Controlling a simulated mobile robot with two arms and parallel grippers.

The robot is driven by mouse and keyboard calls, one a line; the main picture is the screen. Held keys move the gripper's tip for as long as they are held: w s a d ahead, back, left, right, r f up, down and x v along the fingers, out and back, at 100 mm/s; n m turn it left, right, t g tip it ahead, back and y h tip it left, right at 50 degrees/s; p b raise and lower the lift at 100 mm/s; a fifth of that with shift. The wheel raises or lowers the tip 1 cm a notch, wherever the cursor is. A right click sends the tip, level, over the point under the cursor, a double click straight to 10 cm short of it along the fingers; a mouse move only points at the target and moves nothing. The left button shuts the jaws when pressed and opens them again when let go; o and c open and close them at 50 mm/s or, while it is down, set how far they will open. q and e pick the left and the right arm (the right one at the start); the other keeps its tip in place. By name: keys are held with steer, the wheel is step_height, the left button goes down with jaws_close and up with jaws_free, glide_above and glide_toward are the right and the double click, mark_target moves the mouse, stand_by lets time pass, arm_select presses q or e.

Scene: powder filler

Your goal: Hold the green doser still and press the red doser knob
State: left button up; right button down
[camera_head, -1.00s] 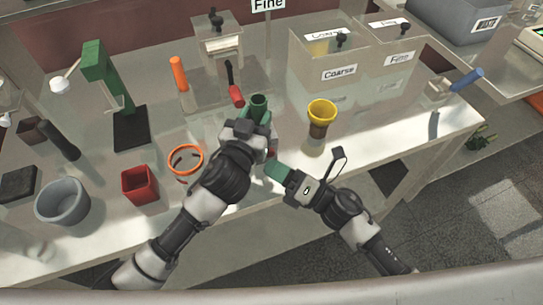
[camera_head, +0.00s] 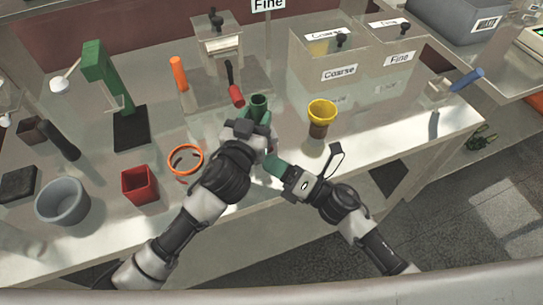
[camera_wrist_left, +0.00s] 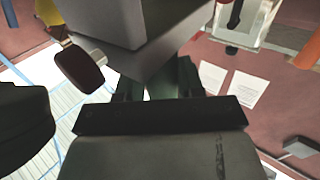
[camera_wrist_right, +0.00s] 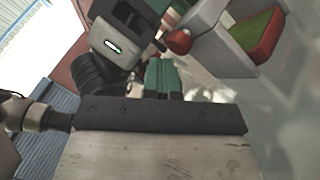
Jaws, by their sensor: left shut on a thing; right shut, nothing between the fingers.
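In the left wrist view the left fingers (camera_wrist_left: 155,85) are partly hidden behind a grey block. A round red knob (camera_wrist_right: 179,41) shows in the right wrist view, just beyond the right fingertips; they look close to it, but I cannot tell if they touch. In the head view the left arm hides this knob. My right gripper (camera_head: 273,163) is shut and empty, below the left gripper.
A yellow-rimmed cup (camera_head: 322,112) stands to the right. An orange ring (camera_head: 186,160) and a red box (camera_head: 139,185) lie left of my left arm. The Coarse bin (camera_head: 338,72) stands farther back.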

stand_by(0.4)
steer(key=shift+s+d, duration=0.2)
steer(key=shift+s, duration=0.5)
steer(key=shift+s+d, duration=0.15)
steer(key=shift+s, duration=0.55)
steer(key=shift+s, duration=0.1)
steer(key=s, duration=0.2)
steer(key=s+d, duration=0.1)
steer(key=s, duration=0.1)
steer(key=shift+s+d, duration=0.1)
steer(key=shift+s, duration=0.25)
arm_select(q)
steer(key=o, duration=1.1)
steer(key=shift+s, duration=0.1)
